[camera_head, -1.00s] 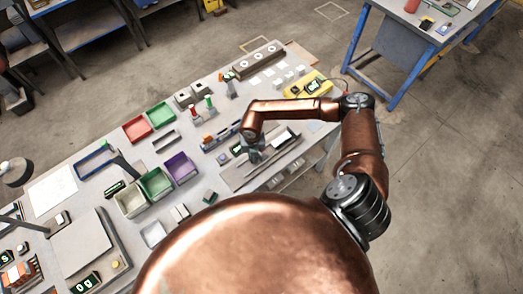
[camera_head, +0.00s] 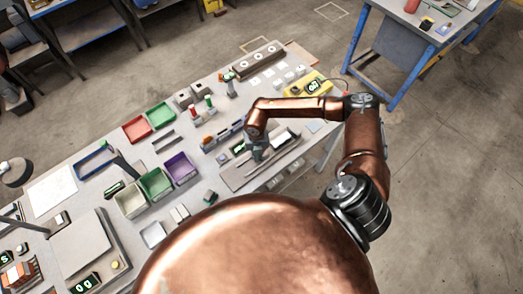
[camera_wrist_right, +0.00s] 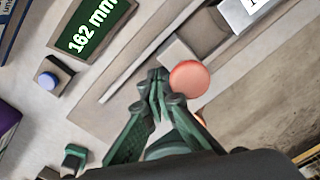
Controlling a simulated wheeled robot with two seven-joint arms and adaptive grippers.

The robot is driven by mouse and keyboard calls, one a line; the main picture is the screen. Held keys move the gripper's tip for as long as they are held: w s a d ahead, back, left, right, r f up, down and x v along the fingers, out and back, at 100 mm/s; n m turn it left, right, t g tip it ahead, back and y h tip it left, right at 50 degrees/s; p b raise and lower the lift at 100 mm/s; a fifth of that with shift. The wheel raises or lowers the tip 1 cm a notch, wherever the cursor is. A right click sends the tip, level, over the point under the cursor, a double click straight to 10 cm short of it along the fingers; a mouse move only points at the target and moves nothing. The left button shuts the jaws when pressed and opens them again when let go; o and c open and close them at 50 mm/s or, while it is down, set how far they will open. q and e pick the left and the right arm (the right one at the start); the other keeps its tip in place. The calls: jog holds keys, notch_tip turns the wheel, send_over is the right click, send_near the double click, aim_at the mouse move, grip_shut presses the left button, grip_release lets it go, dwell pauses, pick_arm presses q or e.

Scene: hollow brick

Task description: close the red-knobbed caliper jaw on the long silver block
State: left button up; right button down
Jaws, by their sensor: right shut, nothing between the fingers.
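The red knob (camera_wrist_right: 189,78) shows in the right wrist view, on the grey caliper jaw (camera_wrist_right: 180,54). My right gripper (camera_wrist_right: 158,80) has its green fingers together, just left of the knob, with nothing between them. Whether a finger touches the knob, I cannot tell. A pale silver block (camera_wrist_right: 236,14) with a white label lies beyond the jaw at the top right. It looks like the long silver block, but its far end is cut off. In the head view my right gripper (camera_head: 258,151) is low over the caliper plate (camera_head: 237,176). My left gripper is out of view.
A display (camera_wrist_right: 92,25) reads 162 mm, with a blue button (camera_wrist_right: 50,78) nearby. The purple bin (camera_head: 181,167) and green bin (camera_head: 156,183) stand left of the caliper. A yellow device (camera_head: 309,88) stands behind my arm.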

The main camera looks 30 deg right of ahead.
jog(key=shift+d, duration=0.3)
jog(key=shift+w+d, duration=0.1)
jog(key=shift+d, duration=1.35)
jog(key=shift+d+b, duration=0.3)
jog(key=shift+d, duration=0.05)
jog(key=shift+w+d, duration=0.15)
jog(key=shift+d, duration=0.55)
jog(key=shift+w+d+r, duration=0.1)
jog(key=shift+d, duration=0.4)
